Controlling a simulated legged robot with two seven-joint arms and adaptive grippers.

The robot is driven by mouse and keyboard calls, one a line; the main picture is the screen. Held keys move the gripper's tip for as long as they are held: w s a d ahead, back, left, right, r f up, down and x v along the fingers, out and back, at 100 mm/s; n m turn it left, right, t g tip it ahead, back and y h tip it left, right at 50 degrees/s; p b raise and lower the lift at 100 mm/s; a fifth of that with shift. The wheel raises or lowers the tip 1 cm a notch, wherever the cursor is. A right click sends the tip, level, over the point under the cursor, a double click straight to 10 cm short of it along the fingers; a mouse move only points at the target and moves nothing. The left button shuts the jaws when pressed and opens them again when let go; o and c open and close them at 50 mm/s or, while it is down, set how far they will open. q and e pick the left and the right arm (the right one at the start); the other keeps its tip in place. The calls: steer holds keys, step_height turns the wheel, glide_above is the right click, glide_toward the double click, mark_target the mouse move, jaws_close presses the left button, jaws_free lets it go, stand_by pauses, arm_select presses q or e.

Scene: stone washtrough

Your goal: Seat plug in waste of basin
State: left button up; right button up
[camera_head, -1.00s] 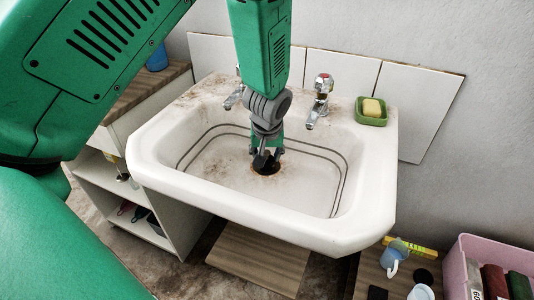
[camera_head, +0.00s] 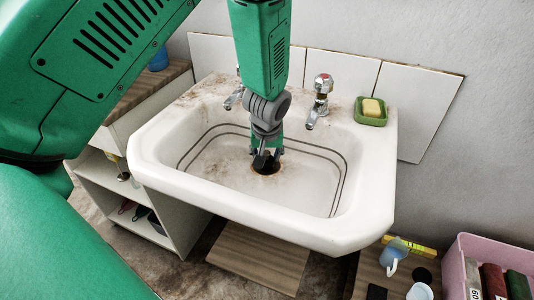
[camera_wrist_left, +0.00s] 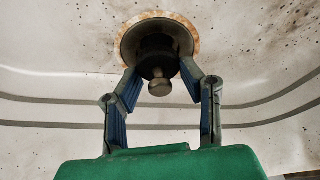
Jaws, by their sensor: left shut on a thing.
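The white basin (camera_head: 375,185) has rust stains and dark lines along its inner walls. In its floor is the round waste (camera_head: 266,169), a dark hole. The left wrist view shows the waste (camera_wrist_left: 128,42) with a metal rim and a rusty edge. The dark plug (camera_wrist_left: 157,48), with a small metal knob, is at the waste's opening, inside the rim's outline. I cannot tell how deep it sits. My left gripper (camera_head: 266,160) points down at the waste; in the wrist view its fingers (camera_wrist_left: 160,76) are shut on the plug from both sides. My right gripper is not in view.
Two taps, one at the right (camera_head: 319,103), stand on the basin's back ledge. A green soap dish (camera_head: 371,119) with yellow soap sits at the back right corner. A shelf unit (camera_head: 180,215) is at the left; a pink crate (camera_head: 455,272) is at the lower right.

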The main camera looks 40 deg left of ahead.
arm_select(q)
steer(key=shift+f+b, duration=0.35)
steer(key=shift+f, duration=0.45)
steer(key=o, duration=1.1)
steer(key=v, duration=1.2)
steer(key=shift+w, duration=0.1)
steer(key=shift+r, duration=0.15)
